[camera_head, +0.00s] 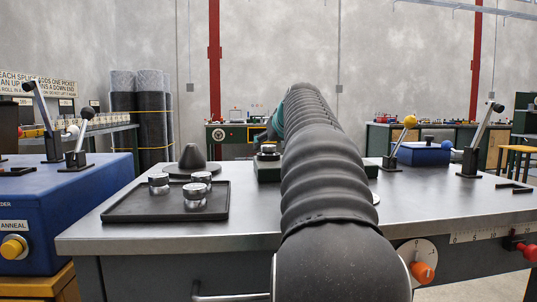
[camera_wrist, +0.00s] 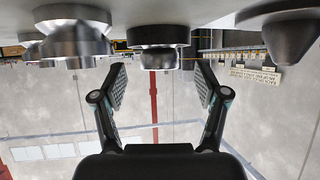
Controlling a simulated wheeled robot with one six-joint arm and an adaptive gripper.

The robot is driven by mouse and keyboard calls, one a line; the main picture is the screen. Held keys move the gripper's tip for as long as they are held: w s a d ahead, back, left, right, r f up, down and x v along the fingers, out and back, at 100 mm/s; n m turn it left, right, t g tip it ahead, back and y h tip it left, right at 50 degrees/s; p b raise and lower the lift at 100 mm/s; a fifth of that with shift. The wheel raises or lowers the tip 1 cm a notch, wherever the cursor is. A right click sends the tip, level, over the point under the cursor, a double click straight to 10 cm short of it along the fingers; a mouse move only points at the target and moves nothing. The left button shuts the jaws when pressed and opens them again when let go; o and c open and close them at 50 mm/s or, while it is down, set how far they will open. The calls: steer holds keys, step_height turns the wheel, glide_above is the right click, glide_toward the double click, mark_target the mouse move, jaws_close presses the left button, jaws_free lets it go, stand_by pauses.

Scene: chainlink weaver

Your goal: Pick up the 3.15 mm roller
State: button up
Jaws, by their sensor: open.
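In the wrist view, which is upside down, my gripper (camera_wrist: 160,85) is open and empty. Its two padded fingers stand apart. A round metal piece with a dark band (camera_wrist: 158,42) shows beyond the fingertips, in line with the gap between them. In the head view several round metal-and-dark pieces are in sight: three (camera_head: 158,183) (camera_head: 201,178) (camera_head: 195,196) on a dark tray, and one (camera_head: 268,150) on a dark block beside my arm. No size marking is readable, so I cannot tell which is the 3.15 mm roller. My arm hides the gripper in the head view.
The dark tray (camera_head: 125,212) lies on the grey bench top (camera_head: 250,222). A dark cone (camera_head: 192,156) stands behind it and shows in the wrist view (camera_wrist: 284,35). A wider metal piece (camera_wrist: 75,42) is at left there. A blue ANNEAL box (camera_head: 70,215) stands left.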

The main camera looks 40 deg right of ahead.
steer(key=shift+x, duration=1)
steer(key=shift+r, duration=0.1)
jaws_close()
